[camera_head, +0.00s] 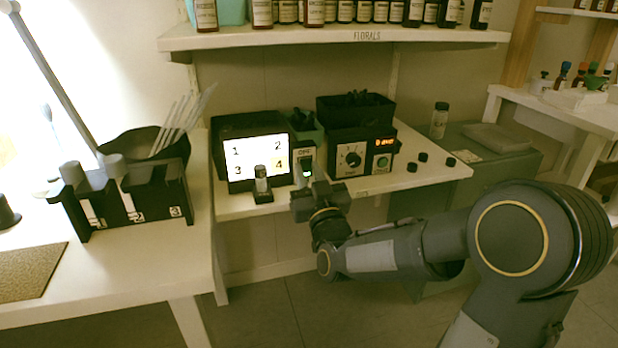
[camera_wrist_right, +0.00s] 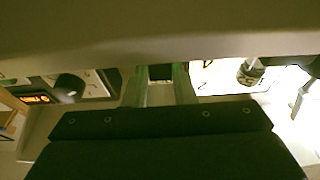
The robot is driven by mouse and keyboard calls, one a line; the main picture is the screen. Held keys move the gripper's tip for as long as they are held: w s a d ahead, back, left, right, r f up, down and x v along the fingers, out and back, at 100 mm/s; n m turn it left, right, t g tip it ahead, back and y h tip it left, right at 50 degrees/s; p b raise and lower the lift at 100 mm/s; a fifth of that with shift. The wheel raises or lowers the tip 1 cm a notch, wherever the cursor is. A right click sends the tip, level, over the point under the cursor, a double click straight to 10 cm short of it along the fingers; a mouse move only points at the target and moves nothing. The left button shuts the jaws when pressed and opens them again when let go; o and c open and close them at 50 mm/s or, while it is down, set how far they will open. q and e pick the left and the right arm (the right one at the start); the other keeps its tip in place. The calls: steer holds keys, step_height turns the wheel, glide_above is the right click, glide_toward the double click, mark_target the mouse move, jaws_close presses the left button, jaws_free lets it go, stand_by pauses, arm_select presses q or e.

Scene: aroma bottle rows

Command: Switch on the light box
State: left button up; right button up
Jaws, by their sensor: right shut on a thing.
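The light box (camera_head: 220,150) is a dark case on the shelf table. Its front panel glows white with the digits 1 to 4, and the area around 4 looks yellowish. Just right of it stands a small switch unit (camera_head: 300,157) with a green light on its front. My right gripper (camera_head: 308,188) is at the front of this unit, its fingers shut on a small part there that the gripper largely hides. In the right wrist view the two fingers (camera_wrist_right: 160,82) flank a dark piece. My left gripper is out of view.
A small vial (camera_head: 262,181) stands in a black holder before the light box. A black device with a dial (camera_head: 352,158) and orange display is right, with several black caps nearby. A numbered black rack (camera_head: 150,195) stands on the left table. A bottle shelf (camera_head: 330,37) hangs above.

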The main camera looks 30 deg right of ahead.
steer(key=o, duration=1)
steer(key=v, duration=0.7)
steer(key=shift+s+a+f+p, duration=0.1)
steer(key=shift+s+a+p, duration=0.05)
steer(key=shift+s+p, duration=0.25)
